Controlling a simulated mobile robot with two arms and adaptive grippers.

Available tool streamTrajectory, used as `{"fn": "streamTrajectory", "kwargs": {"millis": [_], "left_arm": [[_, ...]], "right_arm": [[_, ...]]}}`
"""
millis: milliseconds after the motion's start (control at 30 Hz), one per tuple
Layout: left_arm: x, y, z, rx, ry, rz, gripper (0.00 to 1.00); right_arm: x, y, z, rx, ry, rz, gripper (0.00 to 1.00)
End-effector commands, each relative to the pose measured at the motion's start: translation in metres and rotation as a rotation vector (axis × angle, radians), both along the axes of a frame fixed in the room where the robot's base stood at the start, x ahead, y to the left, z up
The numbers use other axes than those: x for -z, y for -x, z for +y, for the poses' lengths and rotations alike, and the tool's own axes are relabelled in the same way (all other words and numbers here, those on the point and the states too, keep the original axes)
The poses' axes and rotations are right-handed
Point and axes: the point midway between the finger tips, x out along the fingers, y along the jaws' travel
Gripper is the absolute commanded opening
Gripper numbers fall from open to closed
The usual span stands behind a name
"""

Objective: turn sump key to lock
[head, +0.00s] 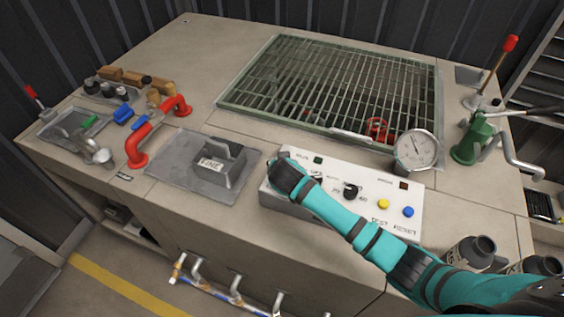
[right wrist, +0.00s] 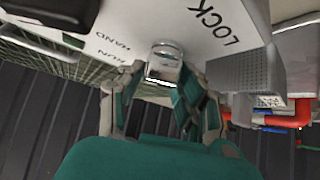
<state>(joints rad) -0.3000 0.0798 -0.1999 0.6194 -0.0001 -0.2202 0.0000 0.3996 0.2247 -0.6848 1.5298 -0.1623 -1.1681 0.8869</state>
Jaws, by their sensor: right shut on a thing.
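The white control panel (head: 330,205) stands at the front of the bench. My right gripper (head: 287,172) is at its left end, and it covers the sump key in the head view. In the right wrist view, the silver sump key (right wrist: 164,64) sits on the panel face, with LOCK lettering on one side and HAND and RUN lettering on the other. My right gripper (right wrist: 165,80) is shut on the key, with a finger on either side. The key's exact angle is hard to tell. My left gripper is not in view.
The panel also carries a black knob (head: 351,191), a yellow button (head: 383,203) and a blue button (head: 408,211). A pressure gauge (head: 415,149) stands behind it. A grey block marked FINE (head: 215,168) is to the left, and a green grating (head: 330,85) lies behind.

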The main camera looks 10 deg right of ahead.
Motion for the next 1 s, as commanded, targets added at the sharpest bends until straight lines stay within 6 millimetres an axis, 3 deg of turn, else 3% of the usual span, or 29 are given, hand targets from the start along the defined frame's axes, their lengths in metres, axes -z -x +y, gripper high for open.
{"fn": "streamTrajectory", "kwargs": {"millis": [500,1000], "left_arm": [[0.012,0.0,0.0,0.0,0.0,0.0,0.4],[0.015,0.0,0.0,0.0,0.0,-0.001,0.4]], "right_arm": [[0.002,0.0,0.001,0.375,0.0,0.003,0.02],[0.001,0.0,0.0,0.467,0.005,0.003,0.02]]}}
